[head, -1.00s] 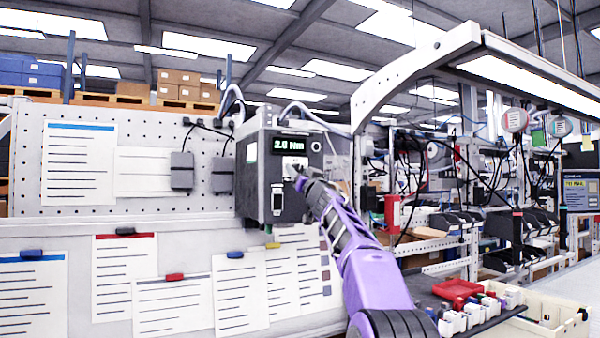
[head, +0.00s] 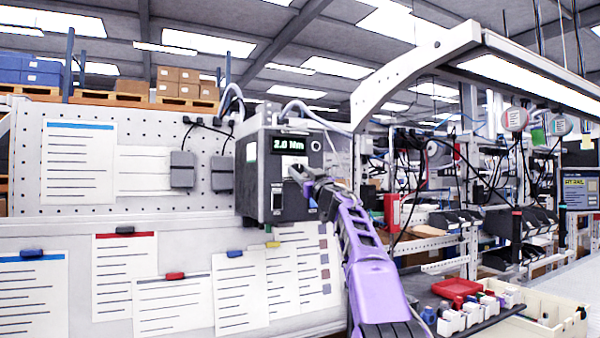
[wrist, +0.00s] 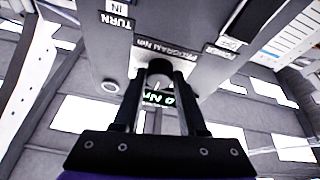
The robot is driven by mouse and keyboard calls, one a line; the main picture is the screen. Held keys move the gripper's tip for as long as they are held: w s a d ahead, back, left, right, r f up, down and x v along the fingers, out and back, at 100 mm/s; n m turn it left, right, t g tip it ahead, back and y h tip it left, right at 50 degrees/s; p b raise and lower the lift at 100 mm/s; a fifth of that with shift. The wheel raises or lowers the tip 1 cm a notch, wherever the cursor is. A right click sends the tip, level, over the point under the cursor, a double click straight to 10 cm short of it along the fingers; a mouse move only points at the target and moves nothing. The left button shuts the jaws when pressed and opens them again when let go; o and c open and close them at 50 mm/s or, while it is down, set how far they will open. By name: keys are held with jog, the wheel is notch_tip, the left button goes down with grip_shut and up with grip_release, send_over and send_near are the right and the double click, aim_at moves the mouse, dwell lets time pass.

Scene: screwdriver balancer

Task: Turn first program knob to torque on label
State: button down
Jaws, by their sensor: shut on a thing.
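The dark grey controller box (head: 255,165) hangs at the end of the pegboard in the head view. Its green display (head: 290,145) reads "2.0 Nm". My gripper (head: 298,172) is at the box's front, just below the display, and hides the knob there. In the wrist view, the dark round knob (wrist: 159,68) sits between the fingers of my gripper (wrist: 160,76), which are shut on it. The knob's pointer direction cannot be made out.
Paper sheets (head: 125,275) hang on the panel below.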

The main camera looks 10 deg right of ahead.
dwell(0.3)
jog(key=shift+c, duration=2.3)
grip_release()
jog(key=b, duration=0.1)
jog(key=s+f+b, duration=0.1)
jog(key=shift+s+d+b, duration=0.1)
jog(key=shift+d+b, duration=0.15)
jog(key=shift+b, duration=0.1)
jog(key=b+v, duration=0.8)
jog(key=v, duration=0.8)
jog(key=shift+r, duration=0.2)
jog(key=shift+a, duration=0.1)
